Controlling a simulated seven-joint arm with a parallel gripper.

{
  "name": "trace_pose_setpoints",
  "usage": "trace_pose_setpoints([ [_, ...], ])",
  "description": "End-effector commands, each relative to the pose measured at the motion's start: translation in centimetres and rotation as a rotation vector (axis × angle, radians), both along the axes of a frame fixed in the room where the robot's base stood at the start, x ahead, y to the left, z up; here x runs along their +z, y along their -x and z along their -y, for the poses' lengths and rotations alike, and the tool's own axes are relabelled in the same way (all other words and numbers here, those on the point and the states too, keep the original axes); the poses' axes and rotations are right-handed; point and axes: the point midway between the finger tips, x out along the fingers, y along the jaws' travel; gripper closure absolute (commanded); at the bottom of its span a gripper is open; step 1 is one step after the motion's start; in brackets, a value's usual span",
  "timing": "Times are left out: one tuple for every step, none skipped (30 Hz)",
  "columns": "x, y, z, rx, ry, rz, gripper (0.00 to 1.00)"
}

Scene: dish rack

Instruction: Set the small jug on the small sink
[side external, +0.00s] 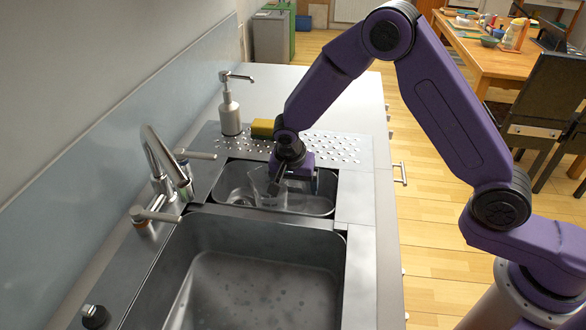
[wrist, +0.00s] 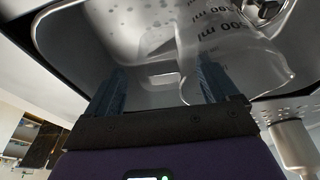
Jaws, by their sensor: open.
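The small sink (side external: 229,200) is the smaller steel basin behind the large one. A clear small jug (side external: 263,187) with dark printed marks is inside it, below and left of my gripper. In the wrist view the transparent jug (wrist: 225,60) shows at the upper right with "ml" markings, and the sink wall (wrist: 95,50) lies around it. My gripper (side external: 279,183) reaches down into the small sink beside the jug. In the wrist view its two fingers (wrist: 162,85) are apart with nothing clearly between them. I cannot tell whether the right finger touches the jug.
The large sink (side external: 190,290) is in front. A tall faucet (side external: 165,160) stands on the left. The far counter is clear.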

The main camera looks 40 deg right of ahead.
Motion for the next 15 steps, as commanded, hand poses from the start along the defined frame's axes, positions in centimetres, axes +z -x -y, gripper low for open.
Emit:
trace_pose_setpoints([
  [0.5, 0.0, -0.2, 0.003, 0.0, 0.002, 0.13],
  [0.9, 0.1, -0.3, 0.003, -0.001, 0.004, 0.13],
  [1.4, 0.1, -0.4, 0.003, -0.002, 0.004, 0.13],
  [1.9, 0.2, -0.5, 0.002, -0.002, 0.005, 0.13],
  [2.4, 0.3, -0.7, 0.003, -0.002, 0.005, 0.13],
  [3.2, 0.4, -0.9, 0.004, -0.003, 0.006, 0.13],
  [3.8, 0.5, -1.0, 0.003, -0.004, 0.007, 0.13],
  [4.4, 0.6, -1.1, 0.002, -0.003, 0.006, 0.13],
  [5.3, 0.8, -1.3, 0.003, -0.004, 0.007, 0.13],
  [5.9, 0.9, -1.4, 0.003, -0.004, 0.005, 0.13],
  [6.5, 0.9, -1.6, 0.002, -0.004, 0.007, 0.13],
  [7.3, 1.1, -1.8, 0.002, -0.004, 0.007, 0.13],
  [7.9, 1.2, -1.9, 0.002, -0.003, 0.006, 0.13],
  [8.5, 1.3, -2.1, 0.003, -0.004, 0.006, 0.13],
  [9.4, 1.4, -2.3, 0.002, -0.003, 0.006, 0.13],
])
